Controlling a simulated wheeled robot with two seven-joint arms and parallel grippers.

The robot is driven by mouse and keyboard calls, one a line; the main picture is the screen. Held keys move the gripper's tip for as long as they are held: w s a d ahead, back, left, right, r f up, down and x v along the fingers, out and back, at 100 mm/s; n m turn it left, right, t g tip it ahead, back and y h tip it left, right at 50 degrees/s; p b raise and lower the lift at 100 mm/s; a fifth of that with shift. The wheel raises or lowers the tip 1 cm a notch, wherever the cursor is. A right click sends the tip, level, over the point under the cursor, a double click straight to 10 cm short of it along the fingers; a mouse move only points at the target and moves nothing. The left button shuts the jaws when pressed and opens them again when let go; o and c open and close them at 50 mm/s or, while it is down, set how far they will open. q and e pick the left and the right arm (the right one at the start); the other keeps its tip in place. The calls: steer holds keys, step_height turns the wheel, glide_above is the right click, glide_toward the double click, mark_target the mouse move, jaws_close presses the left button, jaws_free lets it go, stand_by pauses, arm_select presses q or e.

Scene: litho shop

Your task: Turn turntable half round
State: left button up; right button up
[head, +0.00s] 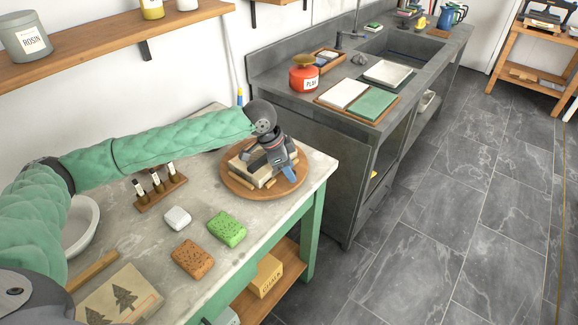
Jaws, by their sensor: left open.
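The turntable (236,186) is a round wooden disc near the right end of the stone-topped bench. A pale rectangular block (243,167) lies on it, partly hidden by my gripper. My left gripper (281,172) is over the right part of the turntable, pointing down. It is open, with a blue piece at its lower end near the disc's edge. I cannot tell whether it touches the disc or the block. My right gripper is not in view.
A green sponge (227,229), a brown sponge (192,259) and a white block (177,218) lie in front of the turntable. A wooden rack (161,193) of small bottles stands left. A grey sink counter (335,121) stands beyond the bench's right end.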

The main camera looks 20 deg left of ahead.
arm_select(q)
steer(key=shift+w+d+f, duration=0.1)
steer(key=shift+d+f, duration=0.1)
steer(key=shift+a, duration=0.2)
steer(key=shift+c, duration=0.9)
steer(key=shift+d, duration=0.1)
jaws_close()
steer(key=shift+w+d, duration=0.1)
